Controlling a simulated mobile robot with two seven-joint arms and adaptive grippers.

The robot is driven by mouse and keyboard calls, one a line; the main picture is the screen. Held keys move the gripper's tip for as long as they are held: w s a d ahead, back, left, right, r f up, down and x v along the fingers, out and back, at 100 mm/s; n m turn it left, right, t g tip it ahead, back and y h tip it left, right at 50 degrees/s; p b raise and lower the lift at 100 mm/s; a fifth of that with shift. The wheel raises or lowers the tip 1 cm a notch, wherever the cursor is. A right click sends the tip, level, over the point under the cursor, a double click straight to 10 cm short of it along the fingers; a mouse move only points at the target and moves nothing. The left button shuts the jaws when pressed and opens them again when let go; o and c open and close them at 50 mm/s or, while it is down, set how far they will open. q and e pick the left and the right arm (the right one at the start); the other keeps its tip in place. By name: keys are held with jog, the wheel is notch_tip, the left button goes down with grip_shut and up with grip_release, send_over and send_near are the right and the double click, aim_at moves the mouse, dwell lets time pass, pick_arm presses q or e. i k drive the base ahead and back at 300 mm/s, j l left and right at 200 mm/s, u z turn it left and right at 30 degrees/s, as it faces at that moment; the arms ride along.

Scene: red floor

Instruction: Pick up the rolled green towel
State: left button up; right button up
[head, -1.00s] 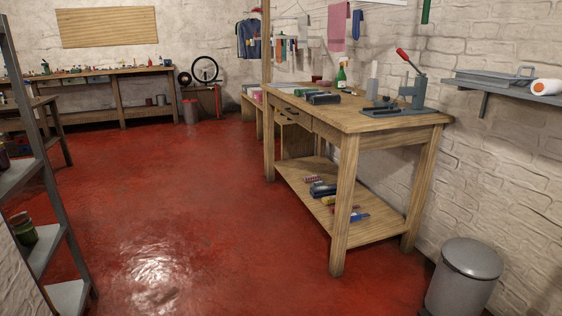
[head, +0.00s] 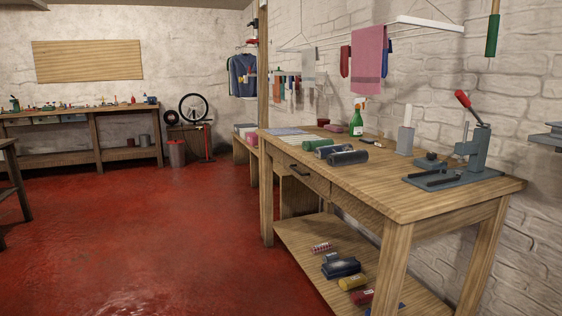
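Several rolled towels lie side by side on top of the wooden workbench (head: 440,198). The one at the back left looks green, and I take it as the rolled green towel (head: 315,145). A blue roll (head: 331,151) lies in front of it, and a dark grey roll (head: 348,158) lies nearest the front right. The rolls are small in view, so I cannot tell whether they touch. Neither of my grippers shows in the head view.
A green spray bottle (head: 356,120) stands behind the rolls. A grey lever press (head: 475,150) with a red handle stands at the right end. The lower shelf (head: 300,240) holds several small items. Red floor (head: 140,230) is clear left of the workbench. Another bench (head: 75,160) stands at the back.

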aim_at(308, 146)
jog(key=i+j+z, duration=0.15)
jog(key=i, duration=0.15)
jog(key=i+z, duration=0.1)
jog(key=i, duration=0.15)
jog(key=i+j+u, duration=0.7)
jog(key=i, duration=0.35)
jog(key=i+z, duration=0.25)
jog(key=i, duration=0.2)
jog(key=i+j+z, duration=0.1)
jog(key=i+z, duration=0.2)
jog(key=i+j+z, duration=0.25)
jog(key=i, duration=0.3)
jog(key=i+l+z, duration=0.15)
jog(key=i+z, duration=0.2)
jog(key=z, duration=0.15)
jog(key=i+z, duration=0.3)
jog(key=z, duration=0.15)
